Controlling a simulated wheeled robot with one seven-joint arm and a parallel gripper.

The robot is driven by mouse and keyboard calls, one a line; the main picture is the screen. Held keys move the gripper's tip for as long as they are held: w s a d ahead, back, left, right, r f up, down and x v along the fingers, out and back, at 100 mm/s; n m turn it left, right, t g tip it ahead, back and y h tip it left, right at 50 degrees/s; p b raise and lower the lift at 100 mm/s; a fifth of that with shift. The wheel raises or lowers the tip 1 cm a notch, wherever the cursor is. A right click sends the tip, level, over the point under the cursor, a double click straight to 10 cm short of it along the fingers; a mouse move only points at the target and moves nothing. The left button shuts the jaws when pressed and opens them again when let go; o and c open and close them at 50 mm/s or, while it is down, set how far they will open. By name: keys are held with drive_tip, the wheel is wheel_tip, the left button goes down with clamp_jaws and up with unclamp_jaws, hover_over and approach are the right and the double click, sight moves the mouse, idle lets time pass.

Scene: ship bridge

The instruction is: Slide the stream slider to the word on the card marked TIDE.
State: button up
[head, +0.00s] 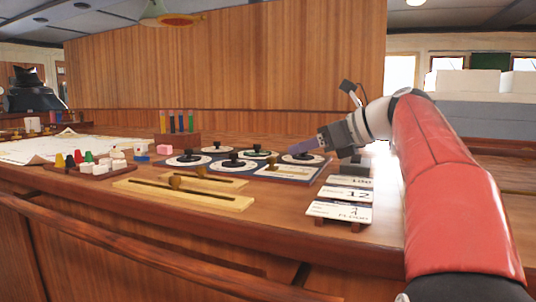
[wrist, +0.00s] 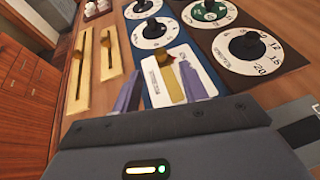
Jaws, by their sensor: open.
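My gripper (head: 303,146) is open, its fingers pointing left and down over the dial panel. In the wrist view, my gripper (wrist: 160,70) has its two fingers either side of a white plate (wrist: 153,79) with a brass piece (wrist: 165,58); contact cannot be told. That plate (head: 284,172) with its brass knob (head: 272,167) also shows in the head view. Two pale wooden slider boards (head: 226,202) with dark slots lie left of it, each with a brass knob (head: 175,183). Several cards (head: 346,194) stand on a rack; the lowest card (head: 340,211) carries a word. TIDE and the slider labels are unreadable here.
Several round black-knobbed dials (head: 232,163) surround the white plate. A wooden rack of coloured tubes (head: 178,138) stands behind. Coloured pegs and white blocks (head: 95,167) are at the left, beside a chart (head: 58,147). A wooden rail runs along the front edge.

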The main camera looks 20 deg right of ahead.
sight(280, 172)
drive_tip(key=x, duration=0.7)
drive_tip(key=shift+w+a+f, duration=0.1)
clamp_jaws()
